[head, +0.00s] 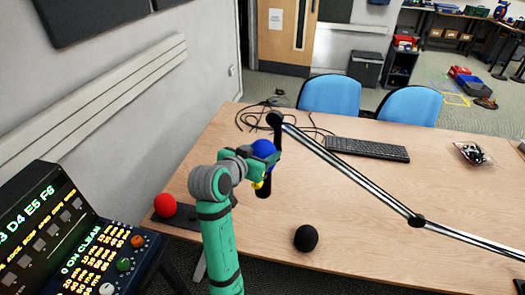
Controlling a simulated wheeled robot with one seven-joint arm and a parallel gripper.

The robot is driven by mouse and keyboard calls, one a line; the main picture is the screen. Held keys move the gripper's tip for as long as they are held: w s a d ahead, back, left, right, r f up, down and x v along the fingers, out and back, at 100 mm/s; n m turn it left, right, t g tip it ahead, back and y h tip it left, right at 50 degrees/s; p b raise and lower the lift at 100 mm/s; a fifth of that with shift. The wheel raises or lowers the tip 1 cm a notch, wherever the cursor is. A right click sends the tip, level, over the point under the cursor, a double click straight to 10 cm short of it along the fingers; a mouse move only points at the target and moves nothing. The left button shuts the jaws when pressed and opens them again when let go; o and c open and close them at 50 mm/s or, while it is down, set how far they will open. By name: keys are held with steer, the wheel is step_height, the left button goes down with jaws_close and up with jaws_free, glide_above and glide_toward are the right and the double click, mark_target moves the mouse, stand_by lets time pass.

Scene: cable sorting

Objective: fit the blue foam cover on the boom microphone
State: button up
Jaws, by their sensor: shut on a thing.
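The blue foam cover (263,148) is a round ball at my gripper (264,160), which is shut on it above the table. The boom arm (352,170) comes in from the right and ends in a black joint (274,118) just above and behind the cover. A dark upright piece (264,191) shows below the gripper; I cannot tell if it is the microphone. My gripper hides part of the cover, and I cannot tell whether the cover touches the microphone.
A red foam ball (165,205) sits at the table's left edge and a black foam ball (306,238) near the front. A keyboard (367,149), loose black cables (252,115) and a clear bag (471,153) lie farther back. A control panel (85,245) stands at lower left.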

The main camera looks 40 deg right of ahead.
mark_target(263, 143)
stand_by(0.3)
steer(key=o, duration=1.6)
steer(key=shift+f, duration=0.1)
steer(key=shift+c, duration=0.2)
steer(key=shift+r, duration=3.55)
